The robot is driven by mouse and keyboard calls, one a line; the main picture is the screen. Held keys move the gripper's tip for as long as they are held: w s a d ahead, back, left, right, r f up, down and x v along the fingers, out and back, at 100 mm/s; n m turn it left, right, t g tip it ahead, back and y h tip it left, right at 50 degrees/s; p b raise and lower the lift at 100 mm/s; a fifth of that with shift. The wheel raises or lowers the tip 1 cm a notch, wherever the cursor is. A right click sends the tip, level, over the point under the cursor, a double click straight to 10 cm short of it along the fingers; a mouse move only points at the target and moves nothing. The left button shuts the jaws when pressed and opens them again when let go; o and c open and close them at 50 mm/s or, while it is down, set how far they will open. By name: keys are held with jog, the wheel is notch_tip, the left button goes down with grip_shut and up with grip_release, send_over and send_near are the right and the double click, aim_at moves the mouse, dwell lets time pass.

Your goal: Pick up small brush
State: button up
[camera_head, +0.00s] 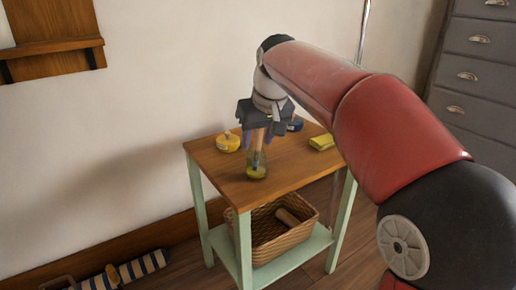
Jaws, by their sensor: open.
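A small brush (258,139), with a light wooden handle, appears to stand upright in a clear glass jar (257,171) with a yellowish bottom on the wooden table top. Its lower end is dark and seen through the glass. My gripper (259,136) points down over the jar with its fingers apart, and the brush handle shows between them. I cannot tell whether either finger touches the handle. The top of the handle is hidden by the gripper body.
A yellow tin (228,143) stands left of the jar. A blue round object (295,125) and a yellow block (321,142) are to the right. The table's front right is clear. A wicker basket (267,251) sits on the lower shelf. Grey drawers (480,75) stand far right.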

grip_shut()
jog(key=shift+r, duration=0.1)
dwell(0.3)
